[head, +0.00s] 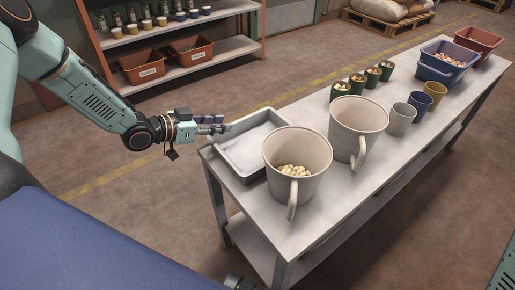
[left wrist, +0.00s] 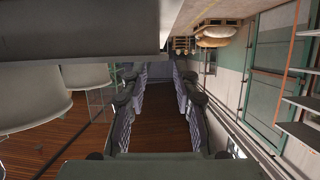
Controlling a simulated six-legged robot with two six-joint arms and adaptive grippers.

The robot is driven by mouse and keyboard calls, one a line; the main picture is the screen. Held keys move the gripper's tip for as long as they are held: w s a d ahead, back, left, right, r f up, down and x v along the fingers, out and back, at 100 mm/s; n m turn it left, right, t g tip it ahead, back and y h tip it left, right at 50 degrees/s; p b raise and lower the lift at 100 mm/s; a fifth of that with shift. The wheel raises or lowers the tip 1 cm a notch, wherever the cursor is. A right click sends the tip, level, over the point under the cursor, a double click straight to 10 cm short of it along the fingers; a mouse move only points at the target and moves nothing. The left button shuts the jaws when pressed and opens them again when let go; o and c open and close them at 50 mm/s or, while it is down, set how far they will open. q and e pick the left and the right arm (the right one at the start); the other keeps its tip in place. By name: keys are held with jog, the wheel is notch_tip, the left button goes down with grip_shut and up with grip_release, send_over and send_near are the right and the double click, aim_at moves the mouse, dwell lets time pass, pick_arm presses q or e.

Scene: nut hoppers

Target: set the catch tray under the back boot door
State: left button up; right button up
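The catch tray (head: 247,150), a shallow grey rectangular tray, sits on the left end of the bench. My left gripper (head: 214,125) reaches in from the left, with its fingers beside the tray's far left corner. Contact with the rim cannot be made out. In the left wrist view the left gripper (left wrist: 155,95) has its two fingers apart, with only floor showing between them. A large grey shape, apparently the tray (left wrist: 80,28), fills the upper left there. My right gripper is not in view. I cannot identify the back boot door in either view.
Two large pale jugs (head: 360,118) stand right beside the tray; the nearer holds nuts. Behind are several small green cups, a grey cup (head: 400,120), a blue cup and a yellow cup, then blue and red bins. The bench (head: 335,207) has bare top at its front. A shelf (head: 190,62) stands behind.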

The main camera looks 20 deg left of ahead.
aim_at(237, 123)
pick_arm(q)
jog(key=shift+w+d+f, duration=0.1)
jog(key=shift+w+f, duration=0.1)
jog(key=shift+w, duration=0.05)
jog(key=b+x, duration=0.3)
jog(key=x, duration=0.2)
jog(key=shift+s, duration=0.1)
jog(key=shift+d+r, duration=0.1)
jog(key=shift+s+r, duration=0.1)
jog(key=c, duration=0.5)
grip_shut()
